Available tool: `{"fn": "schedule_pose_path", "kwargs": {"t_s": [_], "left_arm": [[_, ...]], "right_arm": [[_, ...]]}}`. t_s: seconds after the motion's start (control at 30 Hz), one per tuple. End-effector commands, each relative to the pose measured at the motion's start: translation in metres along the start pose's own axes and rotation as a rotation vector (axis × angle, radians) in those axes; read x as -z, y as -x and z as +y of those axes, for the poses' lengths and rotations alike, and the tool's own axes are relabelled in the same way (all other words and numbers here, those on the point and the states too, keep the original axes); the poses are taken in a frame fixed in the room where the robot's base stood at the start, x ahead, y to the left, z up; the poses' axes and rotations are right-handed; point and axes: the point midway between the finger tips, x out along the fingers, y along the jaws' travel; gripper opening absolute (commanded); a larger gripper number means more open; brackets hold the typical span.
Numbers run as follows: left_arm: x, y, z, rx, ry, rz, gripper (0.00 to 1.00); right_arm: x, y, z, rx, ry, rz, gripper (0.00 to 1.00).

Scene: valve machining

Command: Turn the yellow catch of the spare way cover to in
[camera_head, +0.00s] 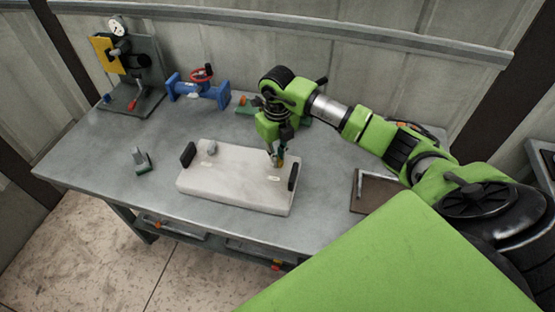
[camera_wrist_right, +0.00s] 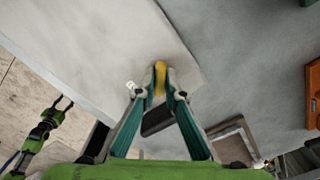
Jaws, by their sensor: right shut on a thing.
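The spare way cover (camera_head: 235,183) is a pale, flat block lying on the bench, with a black handle at each end. My right gripper (camera_head: 276,160) reaches down over the cover's right end, near the right handle. In the right wrist view its fingertips (camera_wrist_right: 160,90) are shut on the yellow catch (camera_wrist_right: 159,72), which stands on the pale cover (camera_wrist_right: 110,45). The fingers partly hide the catch, and its exact turn is hard to tell. A second, grey catch (camera_head: 211,148) stands at the cover's left end. My left gripper (camera_wrist_right: 63,103) shows small in the right wrist view, its fingers apart and empty.
A blue valve with a red handwheel (camera_head: 200,88) and a gauge stand (camera_head: 130,75) are at the back left. A small grey-green piece (camera_head: 141,160) stands left of the cover. A shallow tray (camera_head: 372,193) lies to the right. The front-left bench is clear.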

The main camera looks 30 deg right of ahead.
Motion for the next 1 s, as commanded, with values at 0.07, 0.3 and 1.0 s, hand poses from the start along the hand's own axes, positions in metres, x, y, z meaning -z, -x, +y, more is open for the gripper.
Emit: {"fn": "schedule_pose_path", "kwargs": {"t_s": [0.07,0.3,1.0], "left_arm": [[0.0,0.003,0.0,0.0,0.0,0.0,0.49],[0.001,0.008,0.0,0.0,0.0,0.0,0.49],[0.001,0.015,0.0,0.0,0.0,0.0,0.49]], "right_arm": [[0.001,0.0,0.0,0.001,-0.056,0.003,0.0],[0.001,-0.001,0.0,0.0,-0.232,0.002,0.0],[0.001,-0.001,0.0,0.001,-0.479,0.003,0.0]]}}
